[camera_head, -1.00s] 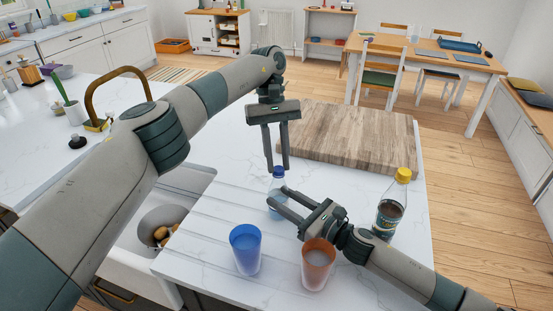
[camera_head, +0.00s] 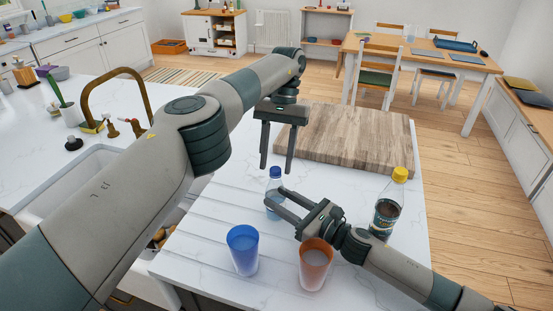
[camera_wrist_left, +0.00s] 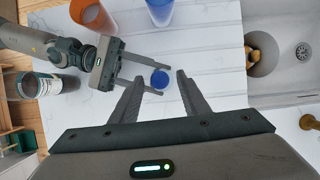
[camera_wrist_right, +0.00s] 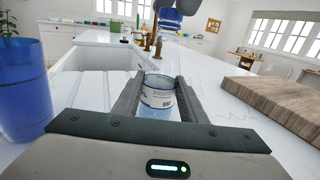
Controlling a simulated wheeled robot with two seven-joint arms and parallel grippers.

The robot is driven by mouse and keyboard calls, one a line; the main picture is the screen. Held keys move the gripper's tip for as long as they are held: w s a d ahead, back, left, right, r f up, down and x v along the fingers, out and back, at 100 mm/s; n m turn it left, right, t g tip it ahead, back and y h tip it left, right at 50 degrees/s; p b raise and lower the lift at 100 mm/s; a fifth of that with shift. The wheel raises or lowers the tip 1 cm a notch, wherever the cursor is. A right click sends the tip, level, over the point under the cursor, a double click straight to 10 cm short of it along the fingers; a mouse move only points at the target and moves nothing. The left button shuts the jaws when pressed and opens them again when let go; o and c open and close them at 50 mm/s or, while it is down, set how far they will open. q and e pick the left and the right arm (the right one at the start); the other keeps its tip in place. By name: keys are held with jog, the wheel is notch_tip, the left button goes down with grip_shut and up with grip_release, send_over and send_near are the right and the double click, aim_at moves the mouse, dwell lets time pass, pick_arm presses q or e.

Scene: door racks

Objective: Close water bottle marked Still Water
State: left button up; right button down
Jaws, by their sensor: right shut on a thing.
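A clear bottle with a white label (camera_wrist_right: 158,98) stands upright on the white counter. Its blue cap (camera_head: 275,172) is at the top of the bottle; whether it is seated fully I cannot tell. The label text is not readable. My right gripper (camera_head: 274,202) is shut on the bottle body from the side, with fingers either side of it in the right wrist view. My left gripper (camera_head: 277,169) points down above the bottle and is open. In the left wrist view the blue cap (camera_wrist_left: 160,79) lies between its spread fingers, with gaps on both sides.
A yellow-capped bottle (camera_head: 388,205) stands right of my right gripper. A blue cup (camera_head: 243,250) and an orange cup (camera_head: 315,264) stand at the front. A thick wooden board (camera_head: 345,135) lies behind, and the sink (camera_head: 75,185) is left.

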pick_arm(q)
jog(key=shift+r, duration=0.1)
jog(key=shift+r, duration=2.15)
jog(key=shift+c, duration=0.3)
